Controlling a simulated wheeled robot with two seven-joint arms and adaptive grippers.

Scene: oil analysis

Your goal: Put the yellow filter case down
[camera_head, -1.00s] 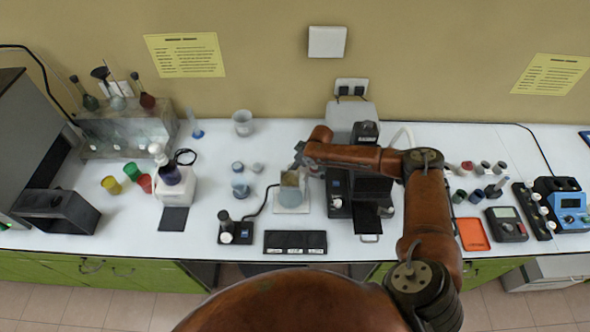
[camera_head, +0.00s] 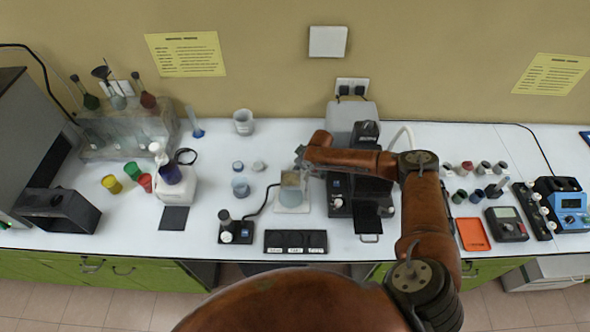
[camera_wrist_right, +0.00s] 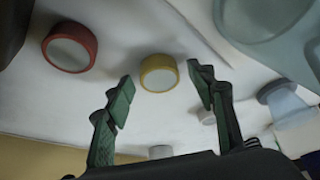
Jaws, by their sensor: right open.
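The yellow filter case (camera_wrist_right: 158,73), a short round case with a pale face, shows in the right wrist view. It rests on the white surface, between and beyond the fingertips in the picture. My right gripper (camera_wrist_right: 162,76) is open, with a visible gap on both sides of the case. In the head view the right gripper (camera_head: 300,157) is small, just behind the glass beaker (camera_head: 292,190). I cannot make out the yellow case there. My left gripper is in no view.
A similar red case (camera_wrist_right: 70,47) lies beside the yellow one. A large clear vessel (camera_wrist_right: 262,28) is close at the upper right of the wrist view. In the head view a dark instrument (camera_head: 338,200) stands right of the beaker, with small grey pots (camera_head: 240,187) to its left.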

